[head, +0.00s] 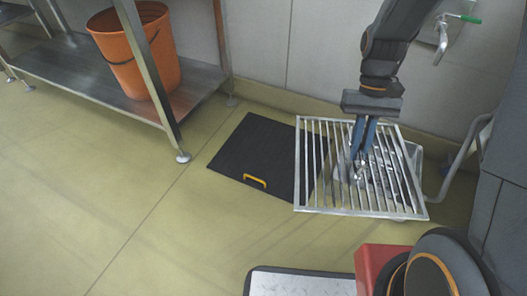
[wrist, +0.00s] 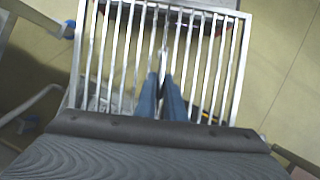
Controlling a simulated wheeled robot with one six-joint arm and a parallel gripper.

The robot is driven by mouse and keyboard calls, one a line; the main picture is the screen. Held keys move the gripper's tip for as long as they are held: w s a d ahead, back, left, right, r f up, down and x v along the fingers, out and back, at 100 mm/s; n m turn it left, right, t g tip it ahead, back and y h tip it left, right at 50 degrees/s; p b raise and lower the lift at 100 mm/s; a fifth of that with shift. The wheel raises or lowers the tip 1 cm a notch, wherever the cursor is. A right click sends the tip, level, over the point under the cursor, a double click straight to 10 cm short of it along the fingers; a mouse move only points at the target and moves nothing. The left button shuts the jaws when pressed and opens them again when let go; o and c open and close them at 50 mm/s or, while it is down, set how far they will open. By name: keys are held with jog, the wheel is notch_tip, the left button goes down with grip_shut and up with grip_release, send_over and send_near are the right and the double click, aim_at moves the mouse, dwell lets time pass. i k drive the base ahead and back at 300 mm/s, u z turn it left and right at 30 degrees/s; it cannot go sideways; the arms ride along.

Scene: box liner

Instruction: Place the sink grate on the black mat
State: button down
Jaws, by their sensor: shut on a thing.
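The sink grate (head: 313,165) is a square metal frame with parallel bars. My gripper (head: 358,154) points down with its blue fingers shut on a bar of the grate. The grate is held over the sink basin (head: 414,160), and its left part covers the right part of the black mat (head: 250,150) in the head view. The mat lies flat on the floor with a yellow handle at its front edge. In the wrist view the grate (wrist: 122,60) fills the middle, with my fingers (wrist: 168,90) between its bars.
A steel shelf (head: 75,70) with an orange bucket (head: 137,50) stands at the back left. A wall tap (head: 442,38) is at the upper right, with a bent grey pipe (head: 455,155) below it. A red object (head: 372,265) is near the front. The floor at left is clear.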

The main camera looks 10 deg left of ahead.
aim_at(284, 156)
jog(key=u, duration=0.75)
jog(key=k, duration=1.05)
jog(key=u, duration=0.85)
jog(key=i, duration=1.4)
jog(key=z, duration=0.9)
jog(key=i, duration=0.5)
jog(key=z, duration=0.2)
